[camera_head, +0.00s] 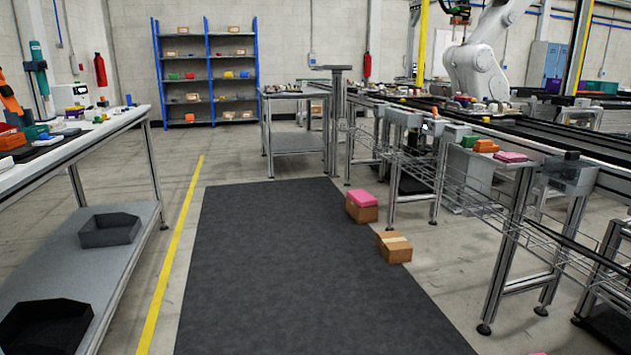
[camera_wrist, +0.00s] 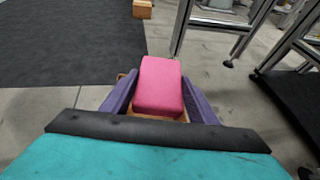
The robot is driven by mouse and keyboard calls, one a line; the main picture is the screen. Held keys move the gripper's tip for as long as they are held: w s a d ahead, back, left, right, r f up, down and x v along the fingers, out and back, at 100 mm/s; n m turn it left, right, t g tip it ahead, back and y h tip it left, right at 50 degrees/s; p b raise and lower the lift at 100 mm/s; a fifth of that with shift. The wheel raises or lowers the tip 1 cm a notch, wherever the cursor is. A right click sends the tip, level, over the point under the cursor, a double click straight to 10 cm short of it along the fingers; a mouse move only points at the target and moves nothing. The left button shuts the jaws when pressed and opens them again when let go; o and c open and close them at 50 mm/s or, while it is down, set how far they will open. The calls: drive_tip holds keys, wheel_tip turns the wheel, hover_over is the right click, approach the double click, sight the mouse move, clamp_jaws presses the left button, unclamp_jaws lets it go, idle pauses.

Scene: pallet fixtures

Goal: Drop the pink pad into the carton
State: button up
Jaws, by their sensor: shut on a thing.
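In the wrist view, my gripper (camera_wrist: 158,92) has its purple fingers on both sides of a pink pad (camera_wrist: 158,84) and is shut on it. In the head view, my gripper is not visible, and only a small pink and tan sliver shows at the bottom edge.
A carton (camera_head: 394,247) stands on the floor by the dark mat (camera_head: 280,260). Another pink block (camera_head: 362,198) sits on a carton (camera_head: 361,213) farther back. Steel bench legs (camera_wrist: 182,28) stand close beyond the pad. A pink item (camera_head: 510,156) lies on the right bench. The mat is clear.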

drive_tip(key=shift+f+b, duration=1.25)
drive_tip(key=shift+f, duration=1.25)
drive_tip(key=o, duration=1.1)
drive_tip(key=shift+s+r, duration=0.1)
drive_tip(key=shift+s, duration=0.05)
drive_tip(key=p+v, duration=0.4)
drive_tip(key=v, duration=0.9)
drive_tip(key=shift+s+p, duration=0.2)
drive_tip(key=shift+p, duration=0.15)
drive_tip(key=shift+r, duration=0.15)
